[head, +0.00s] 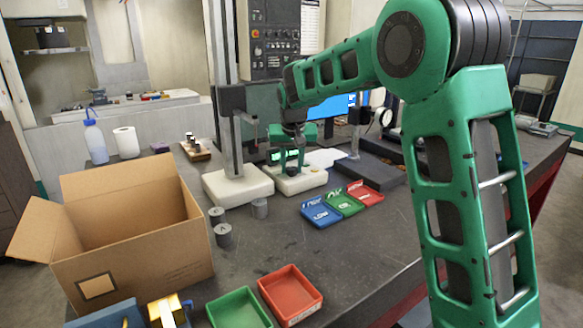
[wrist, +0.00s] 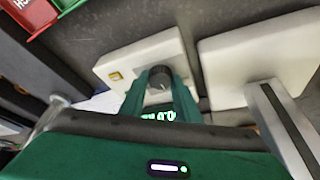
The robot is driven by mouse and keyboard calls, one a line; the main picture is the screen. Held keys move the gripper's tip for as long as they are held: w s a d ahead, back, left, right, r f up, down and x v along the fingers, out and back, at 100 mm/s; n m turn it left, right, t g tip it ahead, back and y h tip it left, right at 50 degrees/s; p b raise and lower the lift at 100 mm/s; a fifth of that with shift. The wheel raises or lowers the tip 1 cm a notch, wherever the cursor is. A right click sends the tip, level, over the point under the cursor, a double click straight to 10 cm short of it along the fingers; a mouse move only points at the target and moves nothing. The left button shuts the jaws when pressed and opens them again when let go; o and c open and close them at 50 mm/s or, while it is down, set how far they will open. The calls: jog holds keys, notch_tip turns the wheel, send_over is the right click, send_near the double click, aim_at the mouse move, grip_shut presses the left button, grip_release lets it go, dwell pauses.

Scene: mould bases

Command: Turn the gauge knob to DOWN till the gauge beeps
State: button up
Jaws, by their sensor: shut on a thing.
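The gauge stands on a white base (head: 301,181) on the bench, and its base also shows in the wrist view (wrist: 140,54). A dark round knob (wrist: 159,82) sits between my gripper's two green fingers (wrist: 159,76), which are shut on it. In the head view my gripper (head: 292,160) points down over the gauge and hides the knob. A lit green display (wrist: 158,116) shows digits below the knob in the wrist view, partly covered and too unclear to read.
A second white base with a grey column (head: 236,184) stands close to the left. Blue (head: 320,213), green (head: 345,203) and red (head: 366,192) labelled trays lie to the right. Grey cylinders (head: 222,235), an open cardboard box (head: 140,255), and green (head: 240,310) and red (head: 291,294) bins are nearer.

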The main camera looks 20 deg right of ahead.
jog(key=n, duration=0.1)
jog(key=n+y, duration=0.1)
jog(key=n, duration=0.1)
jog(key=shift+d, duration=0.25)
jog(key=shift+d+n+y, duration=0.1)
jog(key=shift+n+y, duration=0.8)
jog(key=shift+n, duration=1.2)
jog(key=o, duration=1)
jog(key=shift+o, duration=0.2)
jog(key=v, duration=1)
jog(key=shift+r, duration=0.4)
